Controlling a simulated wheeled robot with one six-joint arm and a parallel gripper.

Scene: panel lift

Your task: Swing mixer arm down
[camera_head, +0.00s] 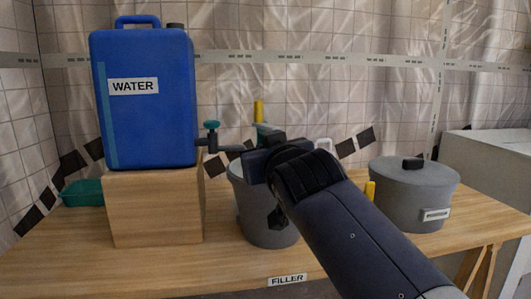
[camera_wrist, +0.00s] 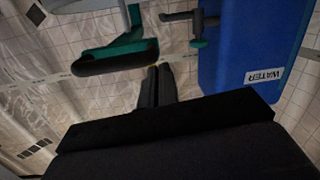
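The mixer arm appears as a green bar (camera_head: 266,130) behind my gripper, with an upright yellow piece (camera_head: 259,111) beside it. In the wrist view a green arm with a dark rounded end (camera_wrist: 115,57) lies just beyond my fingers, left of them. A grey bucket (camera_head: 262,226) stands below, partly hidden by my gripper. My gripper (camera_head: 252,163) is in front of the bucket's upper part. In the wrist view its two dark fingers (camera_wrist: 158,86) are close together, and whether they hold anything is unclear. A speck of yellow shows at their tips.
A blue WATER canister (camera_head: 150,125) with a green-handled tap (camera_head: 211,127) stands on a wooden block (camera_head: 155,210) at left. A grey lidded pot (camera_head: 410,195) is at right. A green tray (camera_head: 82,193) lies far left. Wooden table (camera_head: 65,250) is bare at front left.

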